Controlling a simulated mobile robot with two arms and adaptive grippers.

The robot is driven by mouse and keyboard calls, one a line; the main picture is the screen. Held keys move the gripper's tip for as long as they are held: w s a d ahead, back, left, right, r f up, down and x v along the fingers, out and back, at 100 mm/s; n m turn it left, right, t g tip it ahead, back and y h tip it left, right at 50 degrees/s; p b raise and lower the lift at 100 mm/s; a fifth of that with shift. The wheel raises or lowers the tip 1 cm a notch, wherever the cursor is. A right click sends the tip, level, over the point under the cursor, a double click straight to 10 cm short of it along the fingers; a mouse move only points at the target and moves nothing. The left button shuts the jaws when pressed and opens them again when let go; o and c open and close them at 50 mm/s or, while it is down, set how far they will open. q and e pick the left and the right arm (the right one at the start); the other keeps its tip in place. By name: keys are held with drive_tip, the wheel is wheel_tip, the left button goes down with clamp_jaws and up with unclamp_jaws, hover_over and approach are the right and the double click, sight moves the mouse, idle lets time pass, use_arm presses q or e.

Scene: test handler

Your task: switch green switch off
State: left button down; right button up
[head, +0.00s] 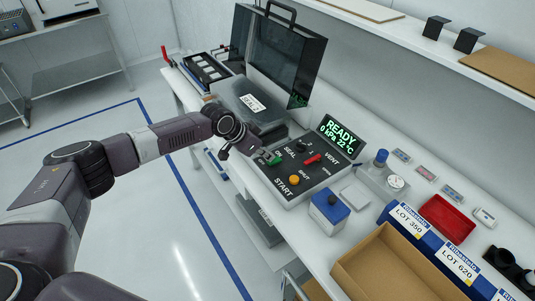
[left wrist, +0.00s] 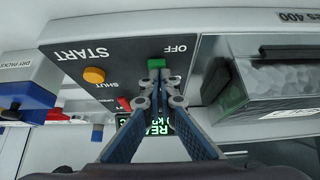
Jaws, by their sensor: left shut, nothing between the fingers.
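The green switch (head: 274,159) sits on the dark control panel (head: 318,178), near the panel's left corner, with an ON label beside it. In the left wrist view the green switch (left wrist: 156,62) is just beyond my fingertips, close to the OFF label. My left gripper (head: 258,157) is shut and empty, its tips at or very near the switch. In the left wrist view the closed fingers (left wrist: 157,78) cover the panel area below the switch. I cannot tell whether they touch it. My right gripper is in neither view.
The panel also bears a red switch (head: 312,159), an orange START button (head: 294,180) and a READY display (head: 339,135). A machine with a raised dark transparent lid (head: 286,55) stands behind. A blue-and-white box (head: 328,213) stands in front right.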

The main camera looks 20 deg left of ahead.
use_arm(q)
drive_tip(key=shift+s+f+b, duration=0.15)
drive_tip(key=shift+f+b, duration=0.35)
drive_tip(key=shift+b, duration=0.05)
drive_tip(key=shift+s+a+f+t+h+b, duration=0.15)
drive_tip(key=shift+f+t+h+b, duration=0.15)
drive_tip(key=shift+f+t+b, duration=0.15)
drive_tip(key=shift+r, duration=0.55)
drive_tip(key=shift+w+d+r, duration=0.35)
drive_tip(key=shift+w+d, duration=0.2)
drive_tip(key=shift+w, duration=0.1)
